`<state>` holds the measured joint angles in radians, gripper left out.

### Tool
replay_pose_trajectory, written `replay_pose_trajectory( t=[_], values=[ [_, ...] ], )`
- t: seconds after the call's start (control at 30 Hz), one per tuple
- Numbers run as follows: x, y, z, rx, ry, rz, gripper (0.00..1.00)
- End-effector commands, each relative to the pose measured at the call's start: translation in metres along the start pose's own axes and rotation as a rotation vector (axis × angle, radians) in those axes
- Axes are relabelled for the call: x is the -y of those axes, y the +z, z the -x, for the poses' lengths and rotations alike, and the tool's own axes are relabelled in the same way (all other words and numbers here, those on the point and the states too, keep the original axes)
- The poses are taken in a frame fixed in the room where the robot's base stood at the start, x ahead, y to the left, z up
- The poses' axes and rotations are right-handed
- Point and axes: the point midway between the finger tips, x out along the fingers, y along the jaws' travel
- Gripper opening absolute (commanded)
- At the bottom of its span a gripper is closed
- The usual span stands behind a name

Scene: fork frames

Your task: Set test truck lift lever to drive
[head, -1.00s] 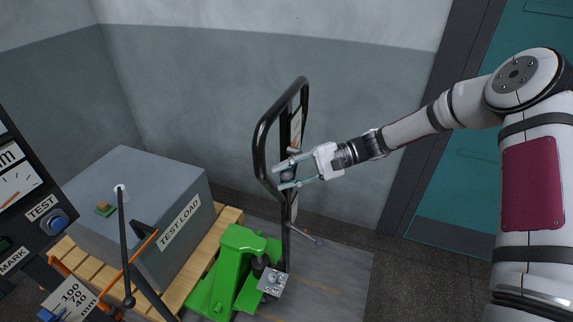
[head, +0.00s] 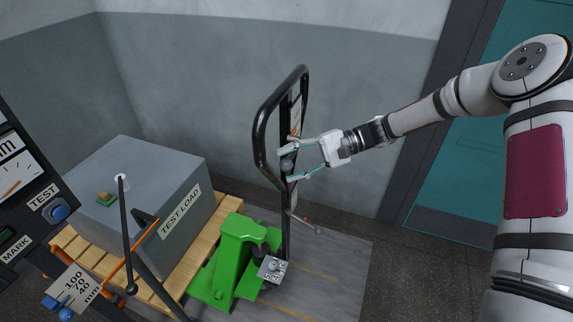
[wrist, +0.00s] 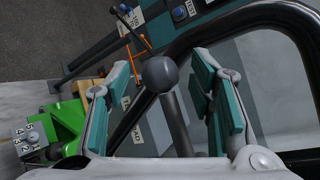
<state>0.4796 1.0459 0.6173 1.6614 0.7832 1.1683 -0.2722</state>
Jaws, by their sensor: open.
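The green pallet truck (head: 238,250) has a tall black loop handle (head: 259,137). A lever with a dark grey ball knob (wrist: 160,74) shows in the wrist view, its stem (wrist: 178,125) running down the picture. My gripper (head: 287,164) is at the handle's right side in the head view. Its jaws are open, with one finger on each side of the knob (head: 287,166). In the wrist view, the fingers (wrist: 160,95) stand apart from the knob, with gaps on both sides. The lever's mount and any position marks are hidden or too small to read.
A grey test load block (head: 150,180) sits on a wooden pallet (head: 230,213) at left. A dark gauge panel (head: 60,195) with buttons and a black rod stand at the near left. A small rod (head: 308,225) sticks out low on the handle. Free floor lies at right.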

Motion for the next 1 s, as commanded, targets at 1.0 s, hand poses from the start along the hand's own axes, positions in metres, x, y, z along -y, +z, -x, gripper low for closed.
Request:
replay_pose_trajectory(
  t=[1.0],
  values=[
    [0.000,0.000,0.104,0.000,0.000,0.000,0.49]
  ],
)
